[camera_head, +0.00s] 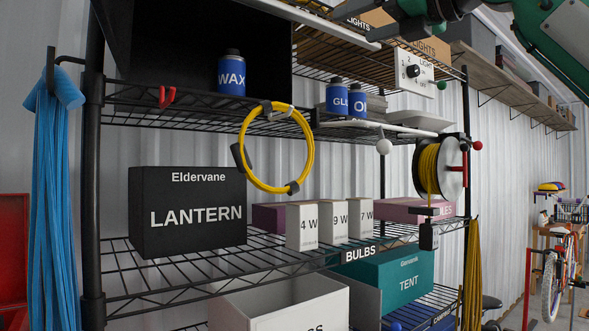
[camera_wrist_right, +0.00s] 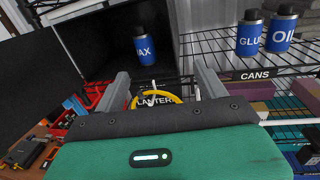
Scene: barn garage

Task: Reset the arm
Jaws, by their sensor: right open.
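My right gripper (camera_wrist_right: 160,82) is open in the right wrist view, its two grey fingers apart with nothing held between them. A blue WAX can (camera_wrist_right: 145,46) stands beyond the fingers, apart from them. My right arm comes in from the top right of the head view, and the dark hand part (camera_head: 408,14) shows at the top edge, over the upper shelves. The fingertips are not clear there. The WAX can (camera_head: 231,73) also shows in the head view, on the upper wire shelf. My left gripper is not in view.
A yellow cable coil (camera_head: 276,147) hangs from the shelf front. Glue (camera_head: 336,97) and oil (camera_head: 358,104) cans stand right of it. A black LANTERN box (camera_head: 187,212), white bulb boxes (camera_head: 302,226) and a teal TENT box (camera_head: 398,278) sit lower. A cable reel (camera_head: 440,168) hangs right.

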